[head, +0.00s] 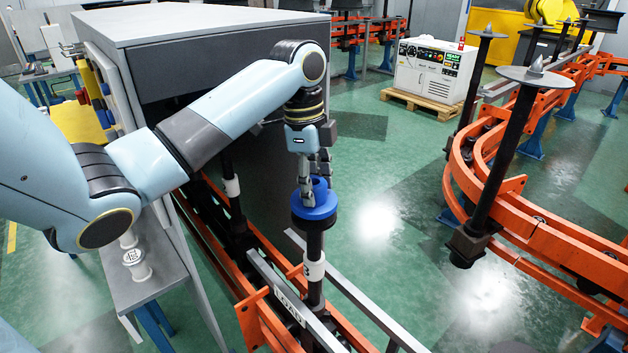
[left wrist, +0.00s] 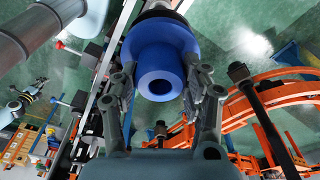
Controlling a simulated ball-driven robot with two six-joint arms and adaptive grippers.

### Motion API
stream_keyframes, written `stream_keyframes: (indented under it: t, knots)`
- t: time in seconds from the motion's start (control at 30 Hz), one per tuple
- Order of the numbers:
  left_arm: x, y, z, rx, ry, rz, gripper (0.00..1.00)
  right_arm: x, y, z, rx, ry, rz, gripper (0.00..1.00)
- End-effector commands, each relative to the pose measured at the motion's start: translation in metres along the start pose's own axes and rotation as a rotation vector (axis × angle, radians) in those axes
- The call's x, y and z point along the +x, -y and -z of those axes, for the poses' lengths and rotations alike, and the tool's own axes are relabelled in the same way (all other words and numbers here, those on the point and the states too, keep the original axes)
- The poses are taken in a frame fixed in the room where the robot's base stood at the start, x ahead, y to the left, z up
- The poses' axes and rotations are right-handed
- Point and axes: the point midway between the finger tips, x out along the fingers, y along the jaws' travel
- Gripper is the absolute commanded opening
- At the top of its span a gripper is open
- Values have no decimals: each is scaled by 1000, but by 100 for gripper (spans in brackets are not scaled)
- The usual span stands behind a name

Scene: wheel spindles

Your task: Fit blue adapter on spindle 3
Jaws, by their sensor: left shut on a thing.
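The blue adapter (head: 316,210), a wide ring with a narrower collar, is upright at the top of a black spindle (head: 315,245) with a white band. I cannot tell how far down the adapter sits. My left gripper (head: 315,186) points down from above, its fingers closed on the adapter's collar. In the left wrist view the adapter (left wrist: 158,50) is between the two fingers of the gripper (left wrist: 162,88), with the dark spindle just beyond it.
Another black spindle with a white band (head: 232,187) stands to the left on the orange rail. A grey cabinet (head: 200,22) is behind my left arm. Spindles with flat discs (head: 533,77) stand on the curved orange track at right. Green floor between is clear.

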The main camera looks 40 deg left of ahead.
Motion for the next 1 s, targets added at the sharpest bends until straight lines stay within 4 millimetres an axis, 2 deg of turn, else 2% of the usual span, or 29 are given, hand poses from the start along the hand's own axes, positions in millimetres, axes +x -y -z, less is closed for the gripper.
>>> stream_keyframes:
  t: [1.0]
  knots:
    - [9,0,-1,1,0,-1,10,3,-2,2,-1,-4,-3,0]
